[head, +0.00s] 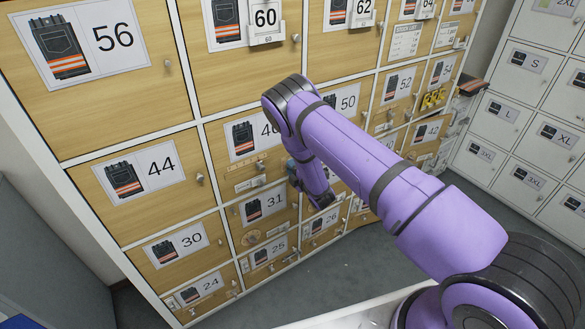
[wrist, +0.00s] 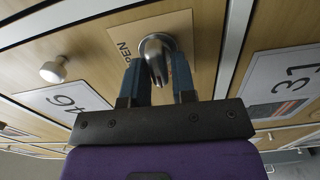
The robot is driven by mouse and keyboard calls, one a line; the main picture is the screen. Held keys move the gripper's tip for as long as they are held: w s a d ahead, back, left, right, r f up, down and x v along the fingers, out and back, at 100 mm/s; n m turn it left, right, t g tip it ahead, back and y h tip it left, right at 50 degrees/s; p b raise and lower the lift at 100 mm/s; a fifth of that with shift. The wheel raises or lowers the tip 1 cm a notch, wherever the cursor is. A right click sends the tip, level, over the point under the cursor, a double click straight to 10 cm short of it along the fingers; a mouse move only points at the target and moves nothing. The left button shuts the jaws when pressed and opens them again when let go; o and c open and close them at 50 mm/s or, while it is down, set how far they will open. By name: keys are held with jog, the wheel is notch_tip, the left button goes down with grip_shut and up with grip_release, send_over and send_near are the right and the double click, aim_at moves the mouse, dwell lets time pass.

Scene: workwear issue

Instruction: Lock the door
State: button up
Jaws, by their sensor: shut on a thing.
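In the wrist view a silver metal turn knob (wrist: 157,47) sits on a beige plate (wrist: 180,25) fixed to a wooden locker door. The word OPEN shows on the plate's left side. My gripper (wrist: 157,65) has its two blue fingers closed on either side of the knob, gripping it. The number labels 46 (wrist: 65,98) and 31 (wrist: 288,78) show to the left and right, turned in the picture. In the head view the door labelled 46 (head: 254,137) is partly behind my arm, which mostly hides the gripper and the knob.
The doors 44 (head: 140,173) and 31 (head: 264,204) are close by and look shut. Grey lockers (head: 515,110) stand at the right. Grey floor (head: 470,200) lies open between.

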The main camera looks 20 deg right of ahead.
jog(key=shift+n, duration=0.3)
dwell(0.4)
jog(key=o, duration=0.8)
jog(key=shift+c, duration=0.2)
jog(key=shift+s, duration=0.15)
jog(key=v, duration=1)
jog(key=shift+s, duration=0.25)
jog(key=shift+d, duration=0.1)
